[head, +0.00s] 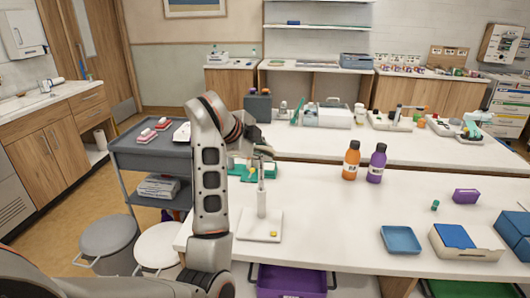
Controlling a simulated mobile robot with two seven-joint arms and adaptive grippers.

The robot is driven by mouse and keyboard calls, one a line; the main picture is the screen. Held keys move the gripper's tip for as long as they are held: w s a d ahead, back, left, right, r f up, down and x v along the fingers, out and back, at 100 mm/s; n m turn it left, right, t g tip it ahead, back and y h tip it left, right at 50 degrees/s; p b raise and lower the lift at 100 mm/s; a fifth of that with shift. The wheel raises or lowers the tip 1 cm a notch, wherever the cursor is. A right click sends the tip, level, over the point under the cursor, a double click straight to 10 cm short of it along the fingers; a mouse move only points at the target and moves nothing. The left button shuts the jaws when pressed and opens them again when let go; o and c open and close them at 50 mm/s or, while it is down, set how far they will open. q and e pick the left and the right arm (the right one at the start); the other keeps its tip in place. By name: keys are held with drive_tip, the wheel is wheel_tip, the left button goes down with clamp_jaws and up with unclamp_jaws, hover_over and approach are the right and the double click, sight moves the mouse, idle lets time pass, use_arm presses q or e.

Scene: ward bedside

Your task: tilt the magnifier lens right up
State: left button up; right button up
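The magnifier stands on the white table (340,225), with a flat white base (258,233) and a short upright white post (262,205). A thin stem rises from the post to about the height of my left gripper. The lens itself is small and partly hidden there, so I cannot make out its tilt. My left gripper (262,147) is at the top of the stem, its arm curving up from the lower left. I cannot tell whether its fingers are open or touch the lens. My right gripper is not in view.
A green item (243,171) lies behind the stem. The table's middle is clear.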

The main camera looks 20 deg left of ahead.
use_arm(q)
drive_tip(key=shift+o, duration=0.3)
drive_tip(key=shift+s, duration=0.1)
drive_tip(key=v, duration=1.1)
drive_tip(key=shift+s+r, duration=0.3)
idle(0.4)
